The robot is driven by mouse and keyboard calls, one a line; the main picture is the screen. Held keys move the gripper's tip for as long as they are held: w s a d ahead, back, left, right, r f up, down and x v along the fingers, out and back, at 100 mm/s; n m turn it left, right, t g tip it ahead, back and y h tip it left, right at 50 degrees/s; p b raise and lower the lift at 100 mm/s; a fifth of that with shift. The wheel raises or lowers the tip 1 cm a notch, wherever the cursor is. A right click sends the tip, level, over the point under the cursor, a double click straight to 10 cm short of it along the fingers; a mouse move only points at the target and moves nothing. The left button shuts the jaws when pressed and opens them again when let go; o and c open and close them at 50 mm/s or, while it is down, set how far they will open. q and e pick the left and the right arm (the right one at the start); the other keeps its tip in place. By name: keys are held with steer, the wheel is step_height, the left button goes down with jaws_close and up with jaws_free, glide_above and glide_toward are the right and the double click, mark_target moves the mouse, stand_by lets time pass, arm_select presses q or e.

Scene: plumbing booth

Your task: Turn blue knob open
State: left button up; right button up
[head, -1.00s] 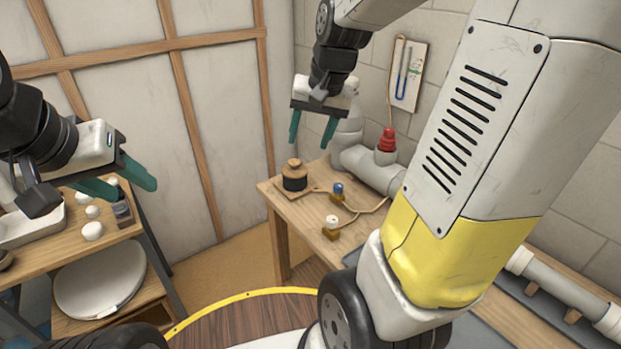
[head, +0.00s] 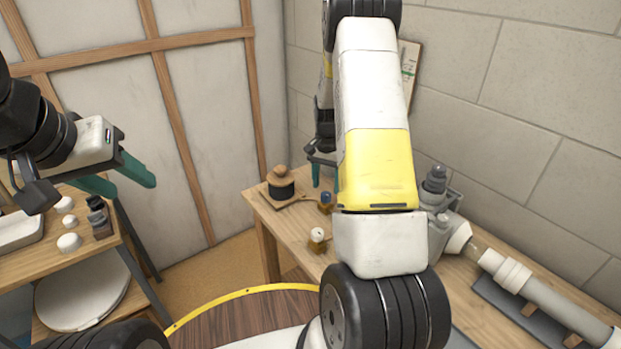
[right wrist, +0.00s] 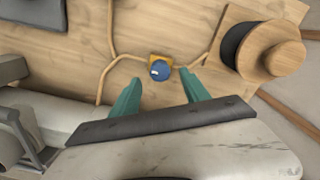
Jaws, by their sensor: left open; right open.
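The blue knob (head: 326,198) sits on a small brass base on the wooden bench at the back. In the right wrist view the blue knob (right wrist: 161,70) is seen from above, just beyond and between my right gripper's green fingertips. My right gripper (right wrist: 160,90) is open and empty, apart from the knob. In the head view my right gripper (head: 323,174) is partly hidden behind my own right arm, over the bench by the knob. My left gripper (head: 125,178) is open and empty at the left, above the side shelf.
A black spool with a wooden top (head: 280,183) stands left of the knob. A white knob (head: 318,236) sits nearer on the bench. Grey pipework (head: 440,215) stands at the right, with a long pipe (head: 540,300) beyond. A side shelf (head: 95,255) holds white items.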

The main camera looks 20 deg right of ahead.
mark_target(326, 194)
steer(key=shift+f, duration=1.95)
steer(key=shift+s, duration=0.1)
jaws_close()
